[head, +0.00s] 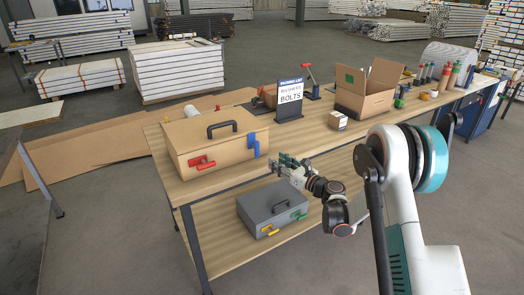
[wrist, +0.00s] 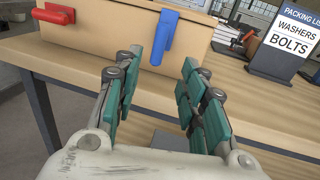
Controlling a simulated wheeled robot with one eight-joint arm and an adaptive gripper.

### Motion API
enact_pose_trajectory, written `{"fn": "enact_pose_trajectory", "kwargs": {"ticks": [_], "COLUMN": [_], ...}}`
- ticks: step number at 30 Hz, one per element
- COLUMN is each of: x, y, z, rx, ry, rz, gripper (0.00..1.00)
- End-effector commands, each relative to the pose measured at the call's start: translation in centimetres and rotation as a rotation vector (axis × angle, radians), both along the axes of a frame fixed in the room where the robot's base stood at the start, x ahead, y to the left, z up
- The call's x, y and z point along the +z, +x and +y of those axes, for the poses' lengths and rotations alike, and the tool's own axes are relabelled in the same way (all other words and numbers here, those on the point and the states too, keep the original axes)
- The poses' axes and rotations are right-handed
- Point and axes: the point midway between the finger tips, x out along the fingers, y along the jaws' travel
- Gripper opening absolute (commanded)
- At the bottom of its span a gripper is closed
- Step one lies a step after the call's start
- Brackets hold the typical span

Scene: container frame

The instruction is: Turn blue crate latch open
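A tan crate (head: 210,145) stands on the upper table top at the left. Its front carries a red latch (head: 199,163) lying roughly level and a blue latch (head: 252,145) near the right corner. In the wrist view the blue latch (wrist: 163,38) hangs nearly upright, with its wider part at the top. My gripper (head: 284,161) is in front and to the right of the crate. In the wrist view my gripper (wrist: 163,70) is open and empty, with the blue latch ahead between its teal-padded fingers. No contact with the latch is visible.
A grey case (head: 262,208) with yellow and green latches sits on the lower shelf. A packing list sign (head: 290,100), an open carton (head: 365,95) and a small box (head: 338,120) stand farther right on the table top (head: 300,140). Bare wood lies between crate and sign.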

Motion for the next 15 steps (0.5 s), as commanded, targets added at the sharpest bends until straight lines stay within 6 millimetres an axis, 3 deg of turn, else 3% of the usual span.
{"fn": "enact_pose_trajectory", "kwargs": {"ticks": [15], "x": [-0.2], "y": [6.6], "z": [6.8], "rx": [0.002], "ry": [-0.004], "rz": [-0.002], "gripper": [0.38]}}
